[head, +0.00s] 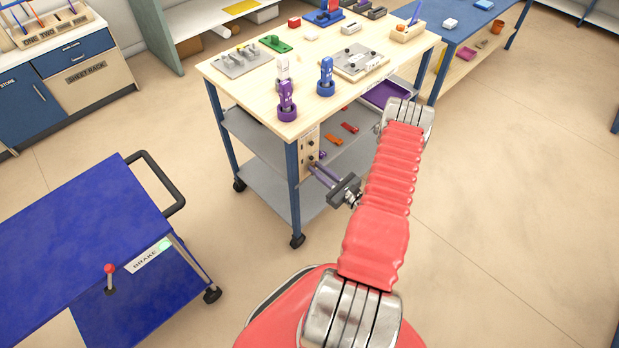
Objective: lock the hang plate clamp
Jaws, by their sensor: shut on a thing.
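The hang plate (308,148) is a small pale wooden panel on the front edge of the work table, beside its near blue leg. It bears small dark fittings, one near its middle and one lower down. My gripper (315,164) reaches from the right with two slim purple fingers, its tips at the lower fitting. The fingers look close together, shut on this small part, which I take to be the clamp (312,157). The fingertips cover much of it, and its lever position is too small to tell.
The wooden table top (320,88) above holds purple and blue upright tools, plates and small blocks. Orange and red pieces lie on the grey shelf (262,135) behind my fingers. A blue cart (75,215) stands at left. Floor at right is clear.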

